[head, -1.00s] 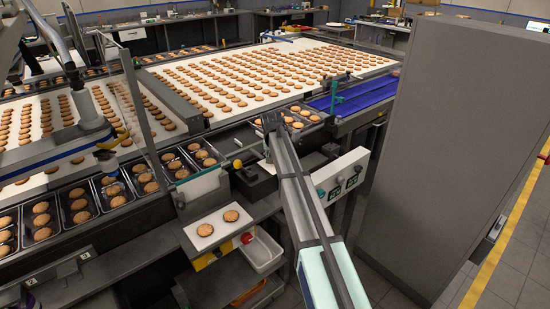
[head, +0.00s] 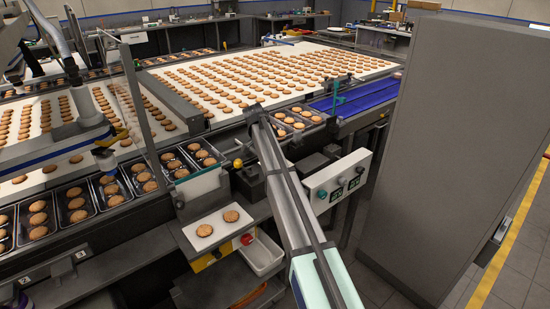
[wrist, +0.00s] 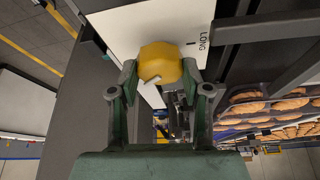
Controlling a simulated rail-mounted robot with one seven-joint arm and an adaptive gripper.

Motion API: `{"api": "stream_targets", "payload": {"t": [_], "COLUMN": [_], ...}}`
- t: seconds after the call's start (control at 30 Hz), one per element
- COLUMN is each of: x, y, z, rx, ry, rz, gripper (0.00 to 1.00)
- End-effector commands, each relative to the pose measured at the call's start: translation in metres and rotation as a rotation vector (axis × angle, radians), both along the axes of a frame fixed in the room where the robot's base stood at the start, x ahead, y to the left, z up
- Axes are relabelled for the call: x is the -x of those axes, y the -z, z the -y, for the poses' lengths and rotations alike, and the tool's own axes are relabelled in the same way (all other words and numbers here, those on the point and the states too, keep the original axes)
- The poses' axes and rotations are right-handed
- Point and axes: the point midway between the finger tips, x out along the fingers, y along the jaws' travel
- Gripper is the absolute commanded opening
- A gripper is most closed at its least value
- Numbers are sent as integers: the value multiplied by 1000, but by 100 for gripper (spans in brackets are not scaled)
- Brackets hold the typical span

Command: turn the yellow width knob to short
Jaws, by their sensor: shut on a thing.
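The yellow knob (wrist: 160,62) is in the upper middle of the wrist view, on a white plate (wrist: 105,24). It has a pale pointer mark on its near edge, pointing down and slightly left in the picture. The word LONG is printed on the plate to its right, turned sideways. My gripper (wrist: 159,84) has one finger on each side of the knob and is shut on it. In the head view, my arm reaches up the middle to the line. I cannot make out the fingers or their hold on the knob there.
A white control box (head: 346,168) with teal knobs and displays stands right of my arm. Trays of biscuits (wrist: 265,107) lie close on the right in the wrist view. A tall grey cabinet (head: 450,150) blocks the right side. A small plate with two biscuits (head: 218,232) is left of my arm.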

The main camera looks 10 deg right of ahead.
Motion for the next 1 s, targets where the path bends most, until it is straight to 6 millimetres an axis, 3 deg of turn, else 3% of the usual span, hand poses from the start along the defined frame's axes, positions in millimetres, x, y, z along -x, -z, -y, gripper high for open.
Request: {"api": "stream_targets", "payload": {"t": [0.4,0.93,0.97,1.0], "x": [-1,0,0,0], "y": [2,2,2,2], "z": [-1,0,0,0], "rx": [-2,-2,-3,-2], "ry": [202,228,228,228], "rz": [-2,-3,-4,-3], "gripper": [13,13,51,65]}}
